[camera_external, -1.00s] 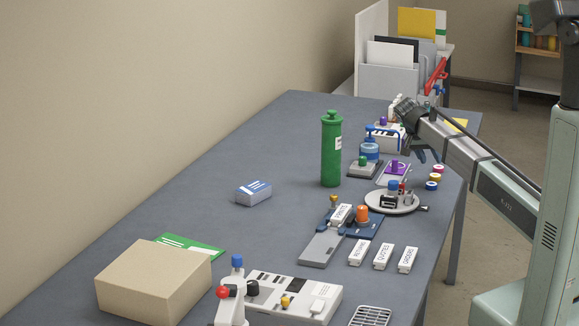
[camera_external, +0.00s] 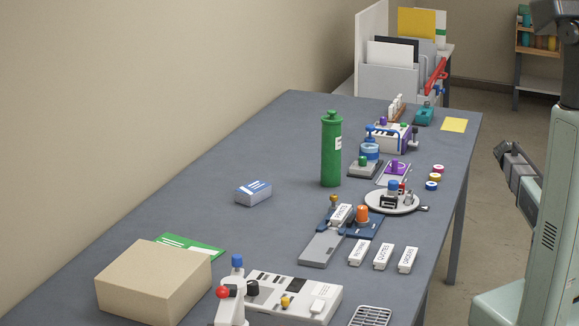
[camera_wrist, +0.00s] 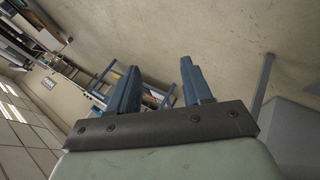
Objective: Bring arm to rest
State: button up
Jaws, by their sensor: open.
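My gripper (camera_wrist: 158,82) shows in the wrist view with its two blue-grey fingers apart and nothing between them. Past the fingers are the floor and a blue-framed rack, tilted in that view. In the external view my arm is folded back at the right, off the table's right edge. The fingers themselves are not clearly seen there. The grey table (camera_external: 200,220) holds all the work items, and my arm is clear of it.
On the table stand a green bottle (camera_external: 331,150), a cardboard box (camera_external: 152,282), a white machine (camera_external: 290,298), a round turntable (camera_external: 378,204) and several white labelled blocks (camera_external: 383,257). A file holder (camera_external: 388,82) stands beyond the far end. The floor by the table's right side is open.

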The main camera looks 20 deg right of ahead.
jog(key=s+a+f+n+g+y, duration=0.1)
jog(key=s+a+f+n+y, duration=0.1)
jog(key=s+a+f, duration=0.5)
jog(key=s+a+f+n+y, duration=0.1)
jog(key=s+a+f, duration=0.1)
jog(key=a+f, duration=0.85)
jog(key=s+a+f+n+g+y, duration=0.1)
jog(key=s+a+f+n+y, duration=0.1)
jog(key=s+a+f, duration=0.5)
jog(key=s+a+f+n+g+y, duration=0.1)
jog(key=s+a+f, duration=0.5)
jog(key=s+a, duration=0.5)
jog(key=s+a+f+n+g+y, duration=0.1)
jog(key=s+a+f+g+y, duration=0.1)
jog(key=s+a+f, duration=0.4)
jog(key=s+a, duration=0.4)
jog(key=s, duration=0.4)
jog(key=shift+a+f+n+g, duration=0.2)
jog(key=shift+a+n+g, duration=0.1)
jog(key=shift+a, duration=0.1)
